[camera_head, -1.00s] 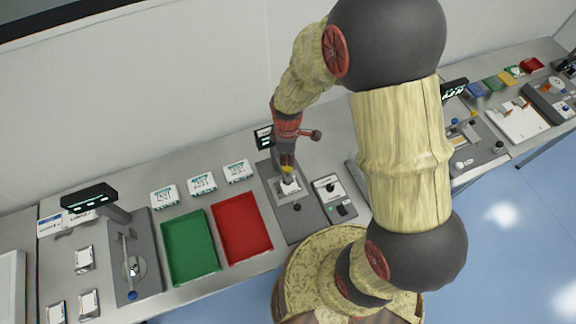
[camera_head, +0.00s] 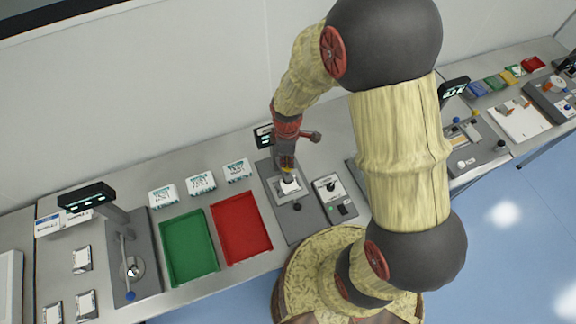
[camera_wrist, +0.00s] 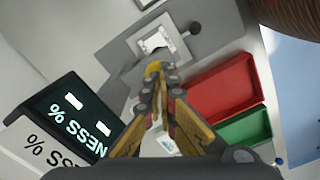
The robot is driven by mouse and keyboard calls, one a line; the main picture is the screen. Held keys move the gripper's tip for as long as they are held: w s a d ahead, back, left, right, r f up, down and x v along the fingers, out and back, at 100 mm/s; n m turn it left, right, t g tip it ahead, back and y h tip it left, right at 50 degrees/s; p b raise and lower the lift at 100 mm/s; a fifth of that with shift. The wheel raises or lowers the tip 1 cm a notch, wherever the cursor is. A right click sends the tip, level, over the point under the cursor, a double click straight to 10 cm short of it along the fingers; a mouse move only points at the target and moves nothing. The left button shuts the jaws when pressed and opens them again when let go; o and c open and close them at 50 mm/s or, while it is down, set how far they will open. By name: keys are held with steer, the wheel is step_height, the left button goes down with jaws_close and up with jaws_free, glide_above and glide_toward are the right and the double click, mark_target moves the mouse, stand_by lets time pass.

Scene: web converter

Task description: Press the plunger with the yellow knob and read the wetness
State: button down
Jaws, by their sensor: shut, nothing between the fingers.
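The yellow knob (camera_head: 287,172) tops the plunger over a white sample (camera_head: 291,185) on a grey tester base (camera_head: 301,222). My gripper (camera_head: 286,163) is shut and empty, pointing down at the knob. In the wrist view the knob (camera_wrist: 153,68) shows just past my closed fingertips (camera_wrist: 164,80); I cannot tell whether they touch it. The sample (camera_wrist: 153,42) lies on a light plate there. The tester's display (camera_wrist: 78,118) is upside down in the wrist view; part of its WETNESS % label is legible, with two short white bars, like dashes, and no digits. My fingers hide the plunger stem.
A red tray (camera_head: 241,228) and a green tray (camera_head: 189,247) lie left of the tester. Several white packs (camera_head: 201,184) stand behind them. A small device with a black knob (camera_head: 333,197) sits close on the right. Another tester (camera_head: 128,257) is at the left.

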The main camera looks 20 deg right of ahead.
mark_target(288, 168)
steer(key=shift+f+b, duration=1.65)
steer(key=shift+f, duration=0.75)
steer(key=shift+r, duration=0.2)
steer(key=shift+r+p, duration=3.05)
steer(key=shift+r, duration=1.35)
steer(key=shift+f, duration=0.1)
